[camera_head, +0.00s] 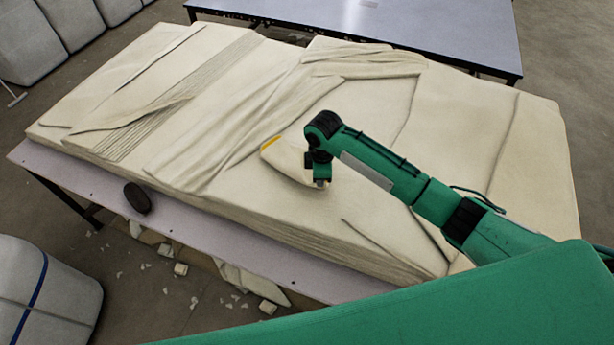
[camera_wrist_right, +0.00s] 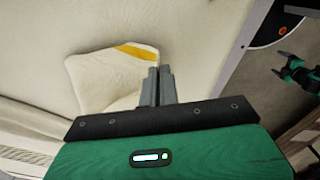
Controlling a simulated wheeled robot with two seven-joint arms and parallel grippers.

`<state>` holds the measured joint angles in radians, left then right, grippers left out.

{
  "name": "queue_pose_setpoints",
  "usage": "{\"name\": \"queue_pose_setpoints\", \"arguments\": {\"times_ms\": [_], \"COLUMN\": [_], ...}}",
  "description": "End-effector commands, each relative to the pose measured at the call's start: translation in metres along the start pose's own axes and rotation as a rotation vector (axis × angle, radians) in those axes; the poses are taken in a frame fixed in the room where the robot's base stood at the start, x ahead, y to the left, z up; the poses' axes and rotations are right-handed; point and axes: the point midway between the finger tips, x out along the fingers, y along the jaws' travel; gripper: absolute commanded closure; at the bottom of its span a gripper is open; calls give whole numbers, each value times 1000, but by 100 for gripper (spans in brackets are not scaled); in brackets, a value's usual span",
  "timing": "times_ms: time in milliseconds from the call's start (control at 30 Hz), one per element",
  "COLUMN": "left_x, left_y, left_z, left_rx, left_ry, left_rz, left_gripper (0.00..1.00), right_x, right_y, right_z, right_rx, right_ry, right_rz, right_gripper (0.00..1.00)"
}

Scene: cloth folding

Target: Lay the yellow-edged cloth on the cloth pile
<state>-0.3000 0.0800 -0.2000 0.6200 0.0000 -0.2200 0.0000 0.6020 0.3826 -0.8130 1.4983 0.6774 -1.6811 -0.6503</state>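The yellow-edged cloth (camera_head: 284,162) is a small cream piece with a yellow strip along one edge. It is over the top of the large cream cloth pile (camera_head: 470,130), near the middle. In the right wrist view the cloth (camera_wrist_right: 105,80) spreads left of the fingertips. My right gripper (camera_head: 321,183) is at the cloth's right side. Its fingers (camera_wrist_right: 158,70) are together in the wrist view and look shut on the cloth's edge; the pinch itself is partly hidden. My left gripper (camera_wrist_right: 280,66) shows small at the right of the wrist view, fingers apart and empty.
The pile lies on a pale table (camera_head: 90,180) with a dark oval object (camera_head: 137,198) on its front edge. Another table (camera_head: 420,30) stands behind. Wrapped bales (camera_head: 40,290) are at the left. Scraps litter the floor in front.

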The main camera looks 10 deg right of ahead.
Motion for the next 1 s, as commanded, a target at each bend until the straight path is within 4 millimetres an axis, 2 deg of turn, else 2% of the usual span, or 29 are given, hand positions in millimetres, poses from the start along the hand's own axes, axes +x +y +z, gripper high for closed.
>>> {"name": "queue_pose_setpoints", "arguments": {"times_ms": [100, 300, 767, 900, 1000], "left_x": [0, 0, 0, 0, 0], "left_y": [0, 0, 0, 0, 0], "left_z": [0, 0, 0, 0, 0], "left_rx": [0, 0, 0, 0, 0], "left_ry": [0, 0, 0, 0, 0], "left_rz": [0, 0, 0, 0, 0], "left_gripper": [13, 13, 13, 13, 13], "right_x": [16, 33, 41, 41, 41], "right_y": [-16, -34, -42, -41, -41], "right_z": [10, 19, 24, 24, 23], "right_rx": [-1, 0, 0, 0, 0], "right_ry": [-2, -1, -1, -1, -1], "right_rz": [-2, 0, 0, 0, 0], "right_gripper": [100, 100, 100, 72, 55]}}
